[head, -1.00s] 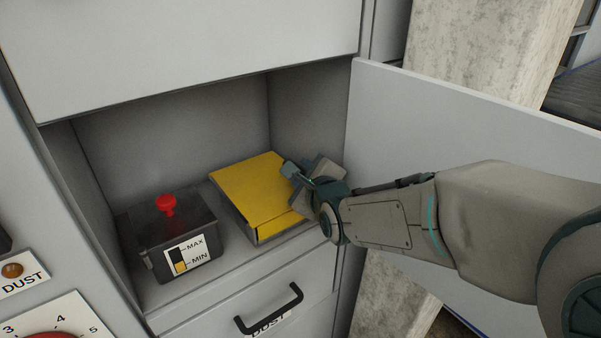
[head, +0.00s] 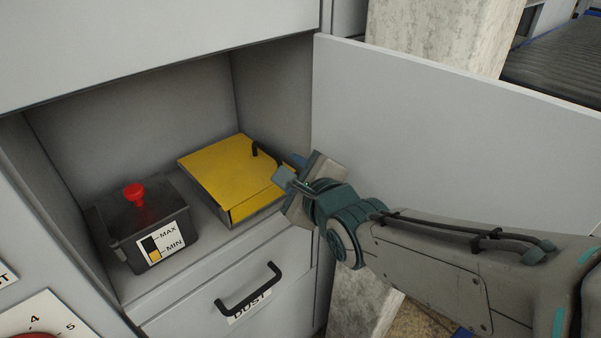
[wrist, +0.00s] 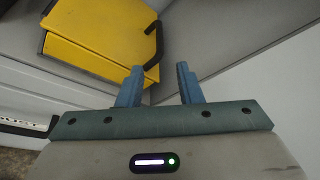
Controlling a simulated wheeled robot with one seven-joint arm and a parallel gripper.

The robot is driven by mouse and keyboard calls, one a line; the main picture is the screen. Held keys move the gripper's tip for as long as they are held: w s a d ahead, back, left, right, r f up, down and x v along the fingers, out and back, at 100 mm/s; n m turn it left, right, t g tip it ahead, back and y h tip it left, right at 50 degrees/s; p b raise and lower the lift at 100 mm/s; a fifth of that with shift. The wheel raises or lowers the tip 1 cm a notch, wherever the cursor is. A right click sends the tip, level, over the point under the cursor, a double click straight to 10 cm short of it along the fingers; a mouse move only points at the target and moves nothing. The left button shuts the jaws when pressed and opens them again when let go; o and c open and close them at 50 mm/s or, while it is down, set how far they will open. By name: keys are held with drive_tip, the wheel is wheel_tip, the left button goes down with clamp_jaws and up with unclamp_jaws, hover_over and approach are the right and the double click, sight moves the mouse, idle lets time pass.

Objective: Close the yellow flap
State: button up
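The yellow flap (head: 228,168) lies flat on top of a low box inside the open compartment, with a black handle near its right side. It also shows in the wrist view (wrist: 95,35), with the black handle (wrist: 153,42) beyond the fingers. My gripper (head: 285,172) is at the compartment's front right, beside the flap's right edge. In the wrist view my gripper's (wrist: 158,85) two blue fingers stand apart with nothing between them. The gripper appears clear of the handle.
A dark container (head: 150,225) with a red knob and a MAX/MIN label stands left of the yellow box. A grey cabinet door (head: 430,130) stands open at the right, behind my arm. A drawer (head: 225,290) with a black handle is below.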

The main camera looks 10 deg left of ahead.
drive_tip(key=shift+b+v, duration=0.35)
drive_tip(key=shift+v, duration=0.9)
